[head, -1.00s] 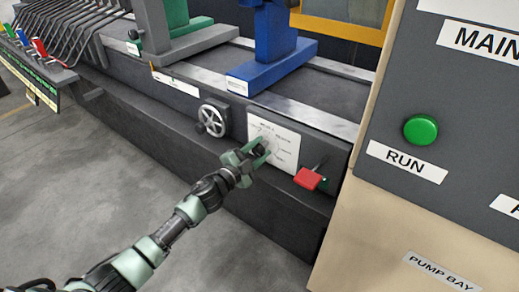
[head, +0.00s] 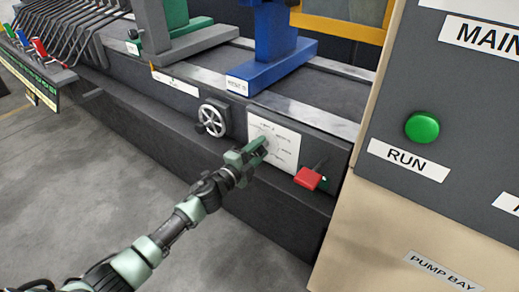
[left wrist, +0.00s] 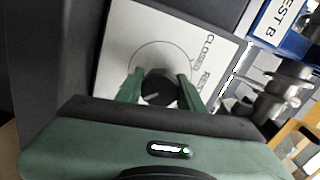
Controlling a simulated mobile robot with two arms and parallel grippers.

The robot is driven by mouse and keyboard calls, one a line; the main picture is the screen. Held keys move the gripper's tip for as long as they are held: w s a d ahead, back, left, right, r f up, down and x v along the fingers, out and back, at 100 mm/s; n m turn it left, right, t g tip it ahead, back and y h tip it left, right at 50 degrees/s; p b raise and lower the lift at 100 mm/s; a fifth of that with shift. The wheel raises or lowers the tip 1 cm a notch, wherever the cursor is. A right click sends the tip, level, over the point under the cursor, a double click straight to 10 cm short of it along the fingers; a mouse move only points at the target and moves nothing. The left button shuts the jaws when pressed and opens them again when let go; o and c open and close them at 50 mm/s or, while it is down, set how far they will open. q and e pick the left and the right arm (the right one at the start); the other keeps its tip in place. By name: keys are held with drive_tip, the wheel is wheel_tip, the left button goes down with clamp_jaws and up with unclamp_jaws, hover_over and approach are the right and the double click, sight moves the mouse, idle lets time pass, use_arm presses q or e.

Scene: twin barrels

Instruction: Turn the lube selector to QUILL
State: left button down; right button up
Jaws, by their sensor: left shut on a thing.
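The lube selector is a dark round knob (left wrist: 158,90) on a white label plate (head: 286,150) with printed positions around an arc. In the left wrist view the plate (left wrist: 120,42) shows the word CLOSED and part of another word; I cannot read QUILL in any view. My left gripper (head: 262,146) is at the plate, and in the left wrist view its two green fingers (left wrist: 160,88) are shut on the knob, one on each side. In the head view the gripper hides the knob. My right gripper is not in view.
A handwheel (head: 212,118) is left of the plate and a red lever (head: 308,178) right of it. A beige and grey panel with a green RUN button (head: 421,127) stands close on the right. Blue (head: 272,62) and green stands sit above. Open floor lies front left.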

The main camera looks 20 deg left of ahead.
use_arm(q)
drive_tip(key=c, duration=0.9)
unclamp_jaws()
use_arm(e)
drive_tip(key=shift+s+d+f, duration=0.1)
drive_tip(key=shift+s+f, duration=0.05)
use_arm(q)
drive_tip(key=shift+s+a, duration=0.1)
drive_tip(key=shift+s, duration=0.25)
drive_tip(key=v, duration=0.7)
drive_tip(key=shift+p, duration=0.3)
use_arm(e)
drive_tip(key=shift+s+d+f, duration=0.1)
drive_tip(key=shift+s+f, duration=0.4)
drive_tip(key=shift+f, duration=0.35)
